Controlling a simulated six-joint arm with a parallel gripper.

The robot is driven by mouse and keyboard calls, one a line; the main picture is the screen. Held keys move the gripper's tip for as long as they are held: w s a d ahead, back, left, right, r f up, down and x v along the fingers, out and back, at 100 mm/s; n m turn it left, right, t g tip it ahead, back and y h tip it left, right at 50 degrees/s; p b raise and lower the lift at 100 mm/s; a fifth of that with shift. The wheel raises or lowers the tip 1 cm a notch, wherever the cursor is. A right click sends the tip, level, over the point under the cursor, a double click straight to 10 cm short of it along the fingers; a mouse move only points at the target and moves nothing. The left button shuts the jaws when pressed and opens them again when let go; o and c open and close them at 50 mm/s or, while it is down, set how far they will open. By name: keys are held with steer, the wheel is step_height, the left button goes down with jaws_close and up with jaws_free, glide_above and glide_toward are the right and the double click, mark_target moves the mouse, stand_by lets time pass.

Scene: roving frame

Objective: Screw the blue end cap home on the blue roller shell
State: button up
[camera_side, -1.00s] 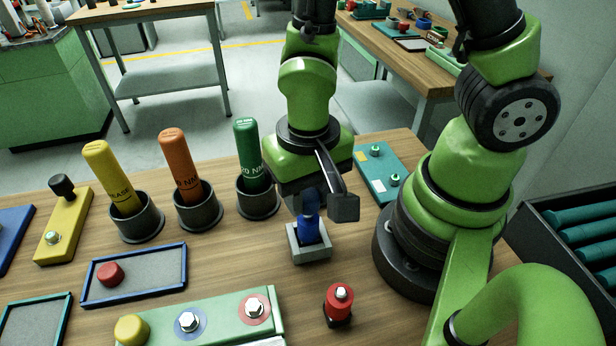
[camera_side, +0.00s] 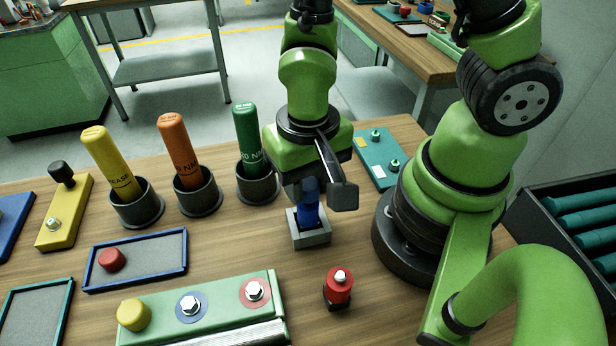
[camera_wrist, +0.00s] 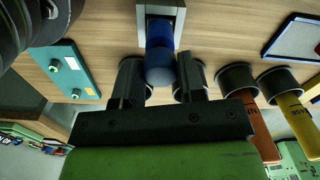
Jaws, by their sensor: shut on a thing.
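The blue roller shell (camera_side: 307,215) stands upright in a small grey holder block (camera_side: 311,240) on the wooden bench. The blue end cap (camera_side: 309,186) is at the top of the shell, in line with it. My gripper (camera_side: 313,192) points down and is shut on the cap. In the wrist view, the rounded cap (camera_wrist: 160,68) sits between my two dark fingers, with the darker shell (camera_wrist: 159,34) beyond it. The seam between cap and shell is too small to judge, so I cannot tell how deep the cap sits.
Yellow, orange and green (camera_side: 246,138) tools stand in dark cups behind and left. A red-capped piece (camera_side: 339,286) stands in front right. A green plate with bolts (camera_side: 215,308) lies in front left. A blue-rimmed tray (camera_side: 136,262) holds a red cap (camera_side: 111,260).

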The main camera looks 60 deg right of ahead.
steer(key=shift+f, duration=0.7)
stand_by(0.4)
steer(key=m, duration=1.9)
steer(key=shift+m, duration=0.3)
steer(key=m, duration=0.8)
steer(key=o, duration=1)
